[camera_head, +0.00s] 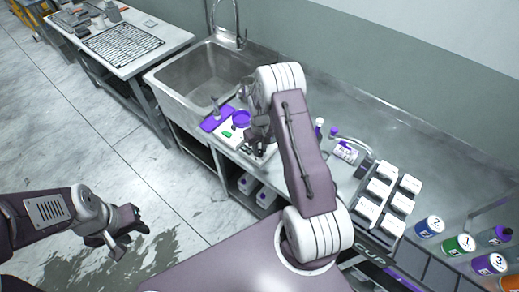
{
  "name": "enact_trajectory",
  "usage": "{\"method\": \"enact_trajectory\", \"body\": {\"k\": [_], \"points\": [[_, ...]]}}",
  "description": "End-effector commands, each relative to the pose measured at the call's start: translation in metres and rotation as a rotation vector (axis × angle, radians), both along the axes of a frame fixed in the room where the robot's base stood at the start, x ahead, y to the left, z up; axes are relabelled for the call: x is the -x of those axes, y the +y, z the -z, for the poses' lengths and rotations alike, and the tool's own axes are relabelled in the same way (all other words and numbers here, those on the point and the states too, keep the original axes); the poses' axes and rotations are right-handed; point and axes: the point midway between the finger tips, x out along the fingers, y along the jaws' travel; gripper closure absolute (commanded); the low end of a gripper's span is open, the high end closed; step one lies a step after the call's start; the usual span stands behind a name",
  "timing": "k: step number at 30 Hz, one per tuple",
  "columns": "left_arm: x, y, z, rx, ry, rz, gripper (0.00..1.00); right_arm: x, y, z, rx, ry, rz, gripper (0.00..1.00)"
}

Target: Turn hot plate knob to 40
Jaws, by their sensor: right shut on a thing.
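The hot plate (261,158) is a small white unit on the steel counter, just right of the sink. My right gripper (259,142) reaches down over it and is shut at its front, on what appears to be the knob. The knob itself and its marks are hidden behind the gripper and too small to read. My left gripper (126,238) hangs over the floor at the lower left, away from the counter. It is empty and its fingers look apart.
A purple tray (216,120) and a purple round dish (241,118) lie left of the hot plate, beside the sink (200,75). White boxes (367,208) and several labelled cans (459,244) stand at the right. A rack (124,43) lies on the far left table.

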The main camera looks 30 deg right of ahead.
Motion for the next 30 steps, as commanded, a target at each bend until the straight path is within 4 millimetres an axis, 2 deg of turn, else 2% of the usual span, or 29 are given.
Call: {"method": "enact_trajectory", "body": {"k": [18,30], "points": [[0.000,0.000,0.015,0.000,0.000,0.000,0.64,0.000,0.000,0.000,0.001,0.001,0.557,1.00],[0.000,0.000,0.020,0.000,0.000,0.000,0.64,0.001,0.000,0.000,0.002,0.003,0.827,1.00]]}}
